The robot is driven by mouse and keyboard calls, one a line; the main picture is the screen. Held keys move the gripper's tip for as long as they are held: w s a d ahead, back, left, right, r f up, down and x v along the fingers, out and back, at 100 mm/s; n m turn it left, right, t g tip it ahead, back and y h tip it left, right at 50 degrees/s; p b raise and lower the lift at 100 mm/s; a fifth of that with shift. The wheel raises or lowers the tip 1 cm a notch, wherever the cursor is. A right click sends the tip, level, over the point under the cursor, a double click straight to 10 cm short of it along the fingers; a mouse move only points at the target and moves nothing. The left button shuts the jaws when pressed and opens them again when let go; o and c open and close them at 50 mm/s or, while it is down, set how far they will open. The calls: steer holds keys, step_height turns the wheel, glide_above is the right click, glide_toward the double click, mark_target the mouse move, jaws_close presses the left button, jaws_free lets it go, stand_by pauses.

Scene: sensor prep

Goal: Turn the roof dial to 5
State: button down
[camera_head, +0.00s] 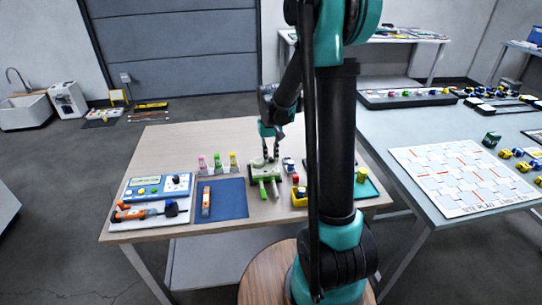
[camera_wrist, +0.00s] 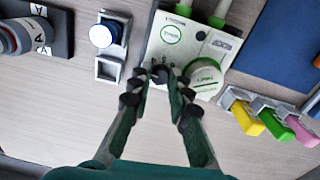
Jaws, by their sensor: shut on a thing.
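A pale control box (camera_head: 262,168) with green parts stands near the middle of the wooden table; in the wrist view its panel (camera_wrist: 207,52) shows from above. A small dark dial (camera_wrist: 160,73) with number marks sits at the panel's near edge. My gripper (camera_head: 270,157) is down at the box. In the wrist view my gripper (camera_wrist: 159,78) has its fingertips on either side of the dial and is shut on it. The fingertips partly hide the dial, and I cannot read its setting. Two round green-marked faces (camera_wrist: 172,34) (camera_wrist: 206,79) lie beside it.
A blue mat (camera_head: 232,197) lies left of the box, with an orange-and-white tool (camera_head: 206,200) on it. Pink, green and yellow items (camera_wrist: 270,120) stand in a grey rack close by.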

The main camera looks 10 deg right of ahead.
mark_target(271, 158)
steer(key=m, duration=0.4)
steer(key=shift+m, duration=0.3)
steer(key=m, duration=0.3)
steer(key=shift+m, duration=0.4)
steer(key=m, duration=0.4)
steer(key=shift+m, duration=2.1)
steer(key=c, duration=1.4)
jaws_free()
steer(key=shift+r, duration=0.1)
steer(key=r, duration=1.1)
steer(key=shift+w+r, duration=0.2)
steer(key=shift+r, duration=0.2)
